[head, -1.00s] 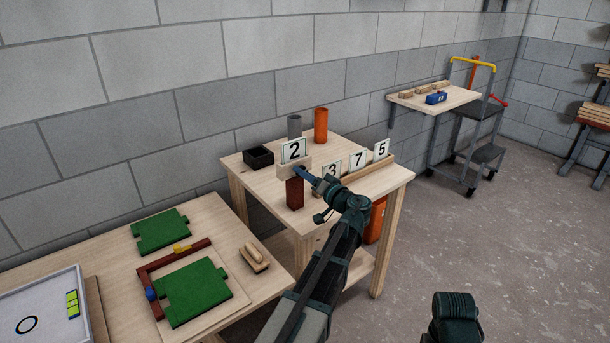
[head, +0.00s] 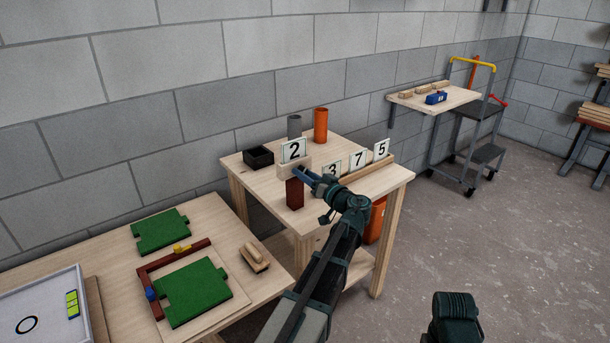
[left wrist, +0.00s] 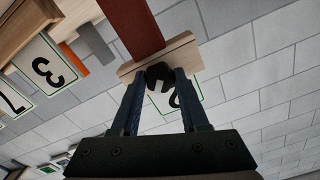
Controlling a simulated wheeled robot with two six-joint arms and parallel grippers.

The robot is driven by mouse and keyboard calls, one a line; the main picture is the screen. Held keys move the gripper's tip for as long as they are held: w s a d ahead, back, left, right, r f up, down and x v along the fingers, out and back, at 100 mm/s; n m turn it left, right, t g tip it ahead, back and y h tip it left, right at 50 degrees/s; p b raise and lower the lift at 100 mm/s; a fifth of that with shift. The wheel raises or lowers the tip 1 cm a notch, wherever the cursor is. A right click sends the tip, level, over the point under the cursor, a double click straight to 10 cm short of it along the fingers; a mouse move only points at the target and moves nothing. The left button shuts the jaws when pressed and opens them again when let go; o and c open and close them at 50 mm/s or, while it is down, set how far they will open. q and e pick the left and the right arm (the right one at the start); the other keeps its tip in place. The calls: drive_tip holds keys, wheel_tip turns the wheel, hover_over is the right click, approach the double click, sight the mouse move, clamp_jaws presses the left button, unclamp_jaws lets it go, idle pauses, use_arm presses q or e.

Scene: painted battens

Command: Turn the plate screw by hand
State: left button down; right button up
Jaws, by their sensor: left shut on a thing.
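The number 2 plate (head: 293,150) stands upright in a pale wooden block (head: 287,172) on a dark red post (head: 295,194). In the left wrist view the block (left wrist: 182,58) crosses the red post (left wrist: 134,25), and the plate (left wrist: 186,98) shows partly behind my fingers. The plate screw (left wrist: 158,76) has a round black head with a pale mark, at the block's face. My left gripper (left wrist: 160,80) is shut on this head, one finger on each side. In the head view my left gripper (head: 304,174) hides the screw.
Plates 3 (head: 332,168), 7 (head: 358,159) and 5 (head: 381,149) stand in a wooden rail right of my gripper. A black box (head: 258,157), a grey cylinder (head: 294,126) and an orange cylinder (head: 320,125) stand behind. A table with green pieces (head: 193,291) is at lower left.

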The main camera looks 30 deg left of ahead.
use_arm(q)
drive_tip(key=shift+s+f, duration=0.1)
drive_tip(key=shift+c, duration=2.1)
unclamp_jaws()
drive_tip(key=v, duration=1.3)
drive_tip(key=shift+d, duration=0.4)
drive_tip(key=s+d+f+m+g+h, duration=0.35)
drive_tip(key=s+d+f+h, duration=0.3)
drive_tip(key=f, duration=0.35)
drive_tip(key=s+d+f+m+g+h, duration=0.2)
drive_tip(key=s+d+f+m+h, duration=0.3)
drive_tip(key=s+d+f, duration=0.35)
drive_tip(key=s+d+f+m+g+h, duration=0.2)
drive_tip(key=s+d+m+h, duration=0.25)
drive_tip(key=s+d, duration=0.35)
wheel_tip(320, 180, up, 13)
drive_tip(key=w+p, duration=0.1)
drive_tip(key=p, duration=1.3)
drive_tip(key=shift+d+r+y, duration=0.15)
drive_tip(key=shift+d+y, duration=0.15)
drive_tip(key=shift+d, duration=0.05)
